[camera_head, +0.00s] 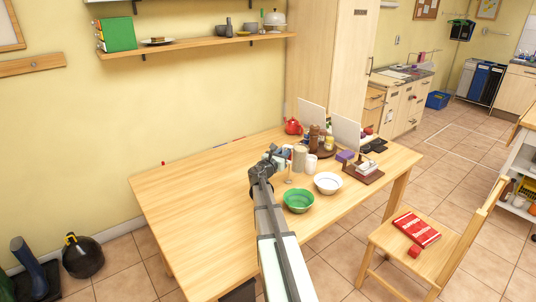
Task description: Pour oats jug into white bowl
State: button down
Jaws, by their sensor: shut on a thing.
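My gripper (284,154) is over the wooden table and is shut on what looks like the oats jug (299,159). This is a beige, upright cylinder at the fingertips. The contact is too small to see clearly, and I cannot tell whether the jug is lifted off the table. The white bowl (328,184) stands upright on the table near its front edge, to the right of and nearer than the jug. Its inside looks pale, with a thin darker ring. My gripper is apart from the bowl.
A green bowl (299,201) stands left of the white bowl, beside my arm. A white mug (311,165) is close to the jug. A tray with bottles (322,148) and a red teapot (293,127) are behind. The table's left side (190,190) is clear.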

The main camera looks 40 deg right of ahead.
aim_at(294, 155)
jog(key=s+d+t, duration=0.1)
jog(key=s+d+n+t+y, duration=0.1)
jog(key=s+d, duration=0.1)
jog(key=shift+s+d+r, duration=0.2)
jog(key=shift+s+d, duration=0.05)
jog(key=shift+s, duration=0.05)
jog(key=shift+s+d+r+n+t+y, duration=0.1)
jog(key=shift+s+d+n+t+y, duration=0.2)
jog(key=shift+d+n+t, duration=0.25)
jog(key=shift+d, duration=0.2)
jog(key=shift+a+f+m, duration=0.1)
jog(key=shift+f+m, duration=0.55)
jog(key=shift+f, duration=0.4)
jog(key=w+a+r+n+t+y, duration=0.2)
jog(key=w+a+r+n+y, duration=0.15)
jog(key=a, duration=1.05)
jog(key=w+a+r+n+t+y, duration=0.25)
jog(key=w+a+y, duration=0.2)
jog(key=a, duration=0.95)
jog(key=w+a+r+n+t+y, duration=0.2)
jog(key=w+a+r+t+y, duration=0.15)
jog(key=a, duration=1.05)
jog(key=a+r+n+y, duration=0.1)
jog(key=a+r, duration=0.1)
jog(key=a, duration=0.5)
jog(key=a+r+n+y, duration=0.2)
jog(key=a+r, duration=0.1)
jog(key=a, duration=0.4)
jog(key=shift+s+a+r, duration=0.25)
jog(key=shift+a+r, duration=0.1)
